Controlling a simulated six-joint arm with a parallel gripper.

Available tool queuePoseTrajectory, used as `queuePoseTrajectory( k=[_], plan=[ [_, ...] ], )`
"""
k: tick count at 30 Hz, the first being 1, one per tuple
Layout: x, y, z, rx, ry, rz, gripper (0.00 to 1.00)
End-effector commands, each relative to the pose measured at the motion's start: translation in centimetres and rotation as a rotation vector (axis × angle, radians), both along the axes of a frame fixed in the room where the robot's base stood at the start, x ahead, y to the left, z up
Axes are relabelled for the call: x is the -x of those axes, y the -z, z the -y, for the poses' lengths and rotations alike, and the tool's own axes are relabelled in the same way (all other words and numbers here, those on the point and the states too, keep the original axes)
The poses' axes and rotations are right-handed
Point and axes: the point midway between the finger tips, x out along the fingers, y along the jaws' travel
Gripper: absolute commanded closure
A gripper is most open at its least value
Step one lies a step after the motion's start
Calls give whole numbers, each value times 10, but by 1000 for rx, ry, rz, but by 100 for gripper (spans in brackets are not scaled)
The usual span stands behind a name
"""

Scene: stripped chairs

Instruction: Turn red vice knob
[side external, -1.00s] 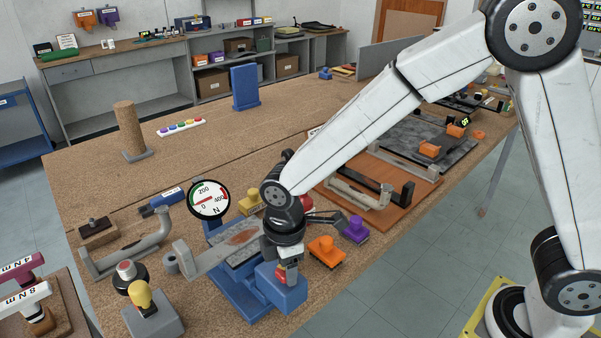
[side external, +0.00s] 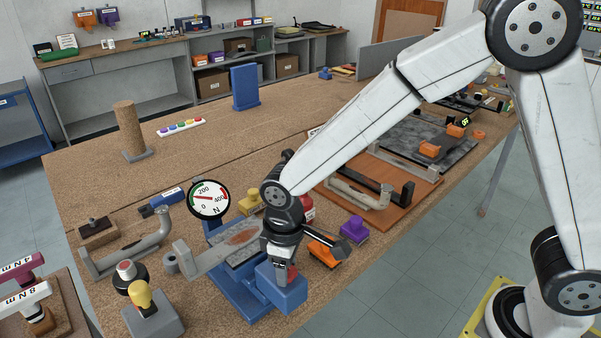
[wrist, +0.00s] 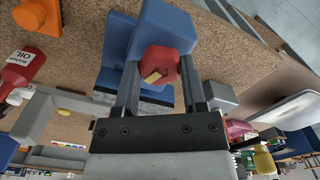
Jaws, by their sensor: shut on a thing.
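The red vice knob (wrist: 160,62) shows in the wrist view between my two grey fingers, with a pale yellow mark on its face. My gripper (wrist: 158,72) is shut on it, one finger on each side. The knob is at the front of the blue vice (side external: 243,295), whose front block (side external: 283,292) is below my gripper (side external: 281,270) in the side view. There the knob is mostly hidden by the fingers. A grey bracket (side external: 190,262) is by the vice jaws. A round force gauge (side external: 208,199) stands behind the vice, its red needle pointing left, between 0 and 200.
An orange block (side external: 325,252) and a purple block (side external: 355,229) lie close to the right of the vice. A red oil bottle (wrist: 20,72) is near my gripper. A yellow knob on a grey base (side external: 141,296) stands to the left.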

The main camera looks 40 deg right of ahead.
Motion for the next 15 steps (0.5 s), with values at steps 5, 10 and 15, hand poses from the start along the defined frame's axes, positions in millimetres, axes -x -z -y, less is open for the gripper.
queuePoseTrajectory(
  k=[5,10,15],
  plan=[
    [0,-1,0,-1,38,0,100],
    [0,-1,0,-1,44,0,100],
    [0,-1,0,0,42,1,100]
  ],
)
